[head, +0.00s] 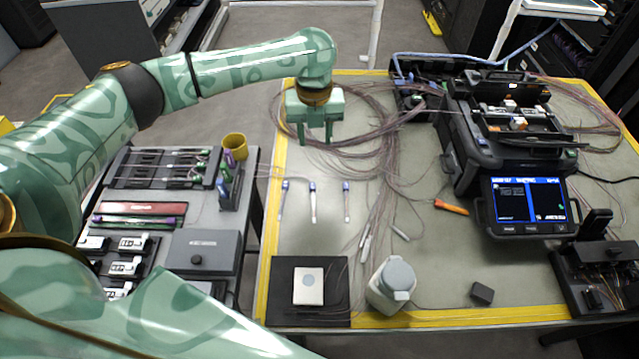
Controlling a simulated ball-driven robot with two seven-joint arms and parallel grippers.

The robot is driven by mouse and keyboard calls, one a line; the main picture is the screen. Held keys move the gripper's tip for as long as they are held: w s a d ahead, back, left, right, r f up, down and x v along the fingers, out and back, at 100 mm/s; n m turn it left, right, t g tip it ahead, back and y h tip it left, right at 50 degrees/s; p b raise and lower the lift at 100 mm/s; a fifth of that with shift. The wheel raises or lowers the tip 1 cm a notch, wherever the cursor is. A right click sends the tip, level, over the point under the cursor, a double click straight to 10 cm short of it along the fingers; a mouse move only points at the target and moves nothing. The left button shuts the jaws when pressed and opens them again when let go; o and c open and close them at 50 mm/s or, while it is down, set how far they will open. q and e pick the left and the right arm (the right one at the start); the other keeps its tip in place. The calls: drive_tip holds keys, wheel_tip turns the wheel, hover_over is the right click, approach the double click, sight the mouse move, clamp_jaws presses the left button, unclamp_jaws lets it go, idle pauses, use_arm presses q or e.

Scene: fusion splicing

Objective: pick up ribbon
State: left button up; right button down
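Thin pinkish-brown fibre ribbon (388,165) lies in loose loops on the work table (440,260), with strands trailing toward the front. I cannot single out one ribbon among the strands. My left gripper (315,140) points down over the left side of the loops, near the table's back left edge. Its two fingers are apart with nothing visible between them. I cannot tell whether the fingertips touch the strands. My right gripper is not in view.
A fusion splicer (465,155) with a lit screen (527,203) stands at the right. A side cart (165,235) holds tools and a yellow cup (234,147).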

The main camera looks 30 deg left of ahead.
use_arm(q)
drive_tip(key=b, duration=0.2)
hover_over(312, 183)
wheel_tip(312, 183, down, 5)
drive_tip(key=f, duration=0.1)
drive_tip(key=f+b, duration=0.1)
drive_tip(key=f, duration=0.1)
drive_tip(key=w+f, duration=0.1)
drive_tip(key=shift+d+f, duration=0.2)
drive_tip(key=shift+d, duration=0.1)
drive_tip(key=shift+s+f+b, duration=0.15)
drive_tip(key=shift+f+b, duration=0.2)
drive_tip(key=shift+f, duration=0.05)
drive_tip(key=f, duration=0.1)
drive_tip(key=f+b, duration=0.1)
drive_tip(key=f, duration=0.1)
drive_tip(key=f+b, duration=0.1)
drive_tip(key=f, duration=0.1)
drive_tip(key=shift+s+a, duration=0.25)
drive_tip(key=shift+a, duration=0.05)
drive_tip(key=shift+r, duration=0.2)
drive_tip(key=shift+c, duration=0.9)
drive_tip(key=c, duration=0.7)
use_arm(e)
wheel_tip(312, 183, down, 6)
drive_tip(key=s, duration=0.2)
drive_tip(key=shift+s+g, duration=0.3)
